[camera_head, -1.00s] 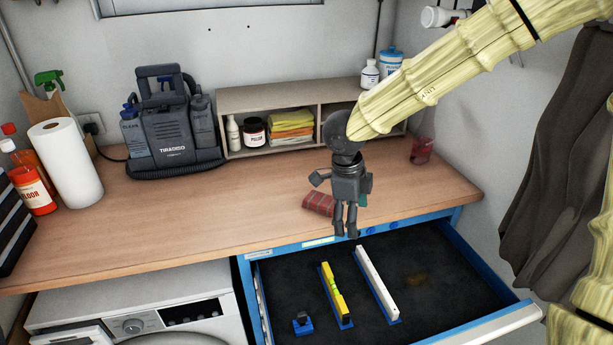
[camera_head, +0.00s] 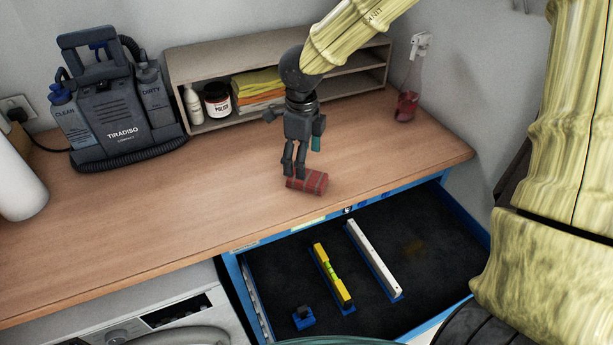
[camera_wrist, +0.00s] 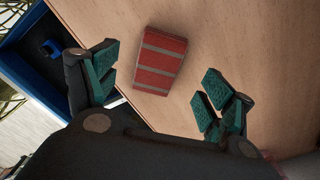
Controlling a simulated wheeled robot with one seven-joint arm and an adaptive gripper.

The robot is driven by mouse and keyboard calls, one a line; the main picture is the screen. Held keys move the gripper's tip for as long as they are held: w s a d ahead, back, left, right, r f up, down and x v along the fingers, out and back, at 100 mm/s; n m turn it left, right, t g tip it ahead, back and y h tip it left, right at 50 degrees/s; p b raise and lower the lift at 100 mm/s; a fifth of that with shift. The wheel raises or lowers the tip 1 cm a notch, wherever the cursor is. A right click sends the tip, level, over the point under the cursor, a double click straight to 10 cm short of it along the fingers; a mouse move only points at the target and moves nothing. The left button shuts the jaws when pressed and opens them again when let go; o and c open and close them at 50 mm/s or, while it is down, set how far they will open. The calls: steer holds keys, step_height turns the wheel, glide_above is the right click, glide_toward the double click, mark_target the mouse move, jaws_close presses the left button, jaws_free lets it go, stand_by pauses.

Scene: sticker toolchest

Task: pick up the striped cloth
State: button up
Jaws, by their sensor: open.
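The striped cloth (camera_head: 307,182) is a small folded red bundle with grey stripes. It lies on the wooden worktop near the front edge, just behind the open drawer. My gripper (camera_head: 295,174) points down over it, with the fingers overlapping the cloth in the head view. In the wrist view the cloth (camera_wrist: 161,61) lies between and a little beyond the two green-padded fingertips of my gripper (camera_wrist: 158,80). The fingers are open, with a gap around the cloth, and hold nothing. I cannot tell the exact height above the worktop.
The open blue drawer (camera_head: 459,205) holds a yellow spirit level (camera_head: 332,274), a white bar (camera_head: 374,259) and a small blue item (camera_head: 303,317). A shelf box (camera_head: 346,87) and a grey machine (camera_head: 115,115) stand behind. A red-filled bottle (camera_head: 406,104) is at right.

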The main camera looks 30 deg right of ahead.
mark_target(307, 180)
steer(key=shift+w+f, duration=0.2)
steer(key=shift+f, duration=0.05)
steer(key=shift+s+d+f+p, duration=0.3)
steer(key=shift+s+p, duration=0.2)
steer(key=shift+s, duration=0.1)
steer(key=shift+s+f, duration=0.1)
steer(key=shift+f, duration=0.25)
steer(key=f, duration=0.1)
steer(key=w+f+p, duration=0.1)
steer(key=f, duration=0.1)
steer(key=shift+a, duration=0.1)
steer(key=shift+s+f, duration=0.15)
steer(key=shift+s, duration=0.15)
steer(key=shift+w, duration=0.1)
steer(key=shift+c, duration=1)
steer(key=c, duration=0.9)
steer(key=shift+o, duration=0.2)
